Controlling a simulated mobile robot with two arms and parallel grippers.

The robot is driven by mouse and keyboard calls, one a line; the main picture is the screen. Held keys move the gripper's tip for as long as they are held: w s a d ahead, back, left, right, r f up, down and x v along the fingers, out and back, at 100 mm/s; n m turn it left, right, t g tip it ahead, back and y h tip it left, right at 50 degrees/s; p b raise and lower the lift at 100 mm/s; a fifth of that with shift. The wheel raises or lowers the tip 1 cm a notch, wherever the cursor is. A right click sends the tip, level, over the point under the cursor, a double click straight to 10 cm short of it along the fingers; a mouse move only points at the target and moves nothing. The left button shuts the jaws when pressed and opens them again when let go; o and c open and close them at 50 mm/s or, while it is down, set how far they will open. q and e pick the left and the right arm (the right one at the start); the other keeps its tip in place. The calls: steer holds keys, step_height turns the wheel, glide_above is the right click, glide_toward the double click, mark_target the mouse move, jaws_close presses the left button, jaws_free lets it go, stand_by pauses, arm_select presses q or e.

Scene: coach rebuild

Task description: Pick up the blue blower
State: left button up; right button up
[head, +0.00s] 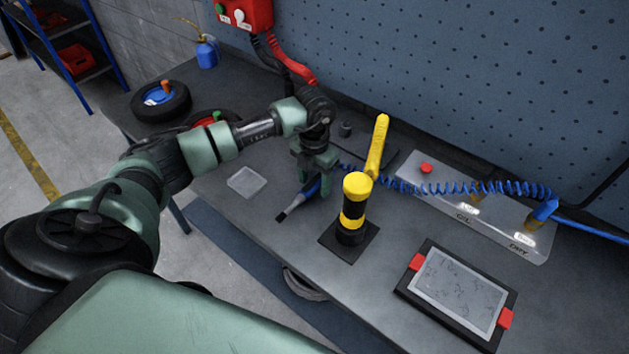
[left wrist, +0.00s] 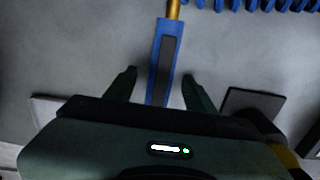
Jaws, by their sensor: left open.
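The blue blower (head: 312,188) lies on the grey workbench (head: 290,255), with its dark tip pointing toward the front edge. In the left wrist view the blower (left wrist: 177,48) has a dark strip along its blue body and a brass fitting at its far end. My left gripper (head: 309,182) is right over it, pointing down and partly covering it in the head view. In the left wrist view the open fingers of my left gripper (left wrist: 160,78) stand on either side of the body, with gaps showing. The blower's near end is hidden by the gripper's body. My right gripper is not in view.
A blue coiled hose (head: 455,187) runs to the right. A yellow-black post (head: 355,213) on a dark base stands close by on the right, with a yellow lever (head: 377,145) behind. A clear flat tray (head: 246,181) lies left. A tablet (head: 460,290) lies front right.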

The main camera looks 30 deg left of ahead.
mark_target(315, 180)
arm_select(q)
jaws_close()
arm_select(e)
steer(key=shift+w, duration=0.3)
arm_select(q)
steer(key=shift+r, duration=0.15)
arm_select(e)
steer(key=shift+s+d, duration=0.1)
arm_select(q)
steer(key=shift+w+r+b, duration=0.1)
steer(key=shift+r+b, duration=0.2)
steer(key=shift+r, duration=0.3)
step_height(315, 180, up, 19)
steer(key=b, duration=0.3)
steer(key=shift+f, duration=0.2)
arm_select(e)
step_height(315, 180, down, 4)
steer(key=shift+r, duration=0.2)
